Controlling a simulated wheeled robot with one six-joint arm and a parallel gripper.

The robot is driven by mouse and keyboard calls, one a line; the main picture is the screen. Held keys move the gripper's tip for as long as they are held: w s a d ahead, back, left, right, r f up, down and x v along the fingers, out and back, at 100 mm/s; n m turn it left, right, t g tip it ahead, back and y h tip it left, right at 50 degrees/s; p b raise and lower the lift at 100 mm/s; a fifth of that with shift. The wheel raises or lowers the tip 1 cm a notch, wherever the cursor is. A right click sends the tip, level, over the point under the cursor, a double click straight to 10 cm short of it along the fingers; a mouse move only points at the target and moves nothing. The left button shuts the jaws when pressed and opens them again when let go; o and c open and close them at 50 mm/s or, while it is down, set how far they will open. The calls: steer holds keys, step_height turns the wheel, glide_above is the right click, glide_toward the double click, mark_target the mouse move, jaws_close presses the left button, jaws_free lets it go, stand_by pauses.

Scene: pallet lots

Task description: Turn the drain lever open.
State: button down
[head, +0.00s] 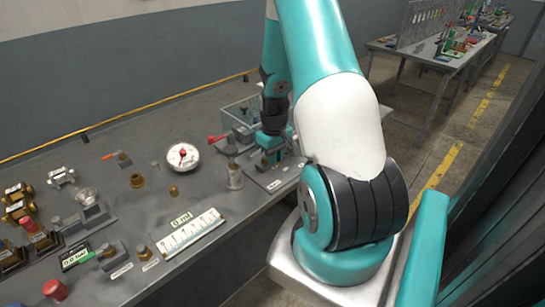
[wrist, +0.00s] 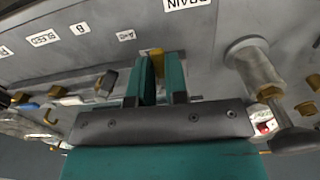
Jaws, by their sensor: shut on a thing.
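My gripper (head: 268,150) is down at the grey panel at the bench's far right part. In the wrist view its two teal fingers (wrist: 159,72) are close together and shut on a small yellow, brass-coloured piece, which I take for the drain lever (wrist: 156,52). Only a bit of the lever shows between the fingertips; its angle is hidden. A white label reading DRAIN (wrist: 186,3) is on the panel just beyond. In the head view my gripper and arm hide the lever.
A metal cylinder fitting (wrist: 258,68) stands close right of my gripper in the wrist view. Several brass fittings stand further left.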

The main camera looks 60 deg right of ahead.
steer(key=shift+d, duration=0.1)
stand_by(0.5)
steer(key=c, duration=1.1)
jaws_free()
step_height(320, 180, up, 18)
steer(key=shift+f+b, duration=0.25)
steer(key=shift+b, duration=0.4)
steer(key=w+a+r+n+t+y, duration=0.1)
steer(key=a+r+n, duration=0.15)
steer(key=a, duration=0.85)
steer(key=w+a+r+n+y, duration=0.1)
steer(key=w+a+r+n, duration=0.15)
steer(key=a, duration=0.95)
steer(key=s+a+n, duration=0.1)
steer(key=s+a, duration=0.3)
steer(key=a, duration=0.2)
steer(key=s+a+n+y, duration=0.1)
steer(key=s+a+n, duration=0.1)
steer(key=s+a, duration=0.3)
steer(key=s+a+r+n+g+y, duration=0.1)
steer(key=s+a+n, duration=0.1)
steer(key=s+a, duration=0.3)
steer(key=shift+a+r, duration=0.1)
steer(key=shift+a, duration=0.7)
